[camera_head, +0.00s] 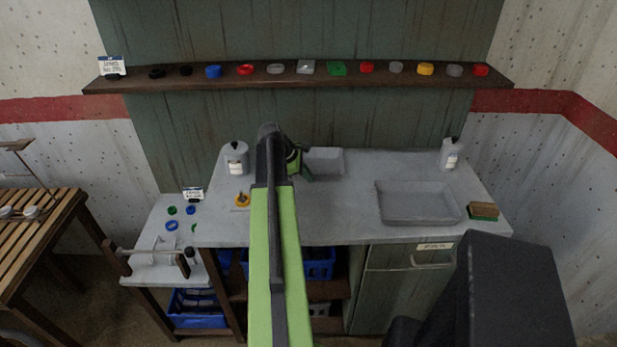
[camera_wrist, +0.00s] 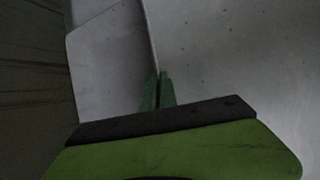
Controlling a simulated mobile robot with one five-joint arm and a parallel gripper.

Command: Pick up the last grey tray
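A small grey tray (camera_head: 328,160) is at the back of the grey counter, just right of my gripper (camera_head: 305,172). In the wrist view the tray (camera_wrist: 110,60) fills the upper left, and its thin wall runs down to my green fingertips (camera_wrist: 160,92). The fingers are close together, one on each side of this wall, and look shut on it. The tray's near end is hidden by my gripper. I cannot tell whether the tray is off the counter.
A large grey basin (camera_head: 388,216) is right of centre on the counter, with a sponge (camera_head: 484,210) beside it. Grey bottles stand at the back left (camera_head: 235,160) and back right (camera_head: 449,156). A shelf (camera_head: 130,86) with several small coloured items runs above.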

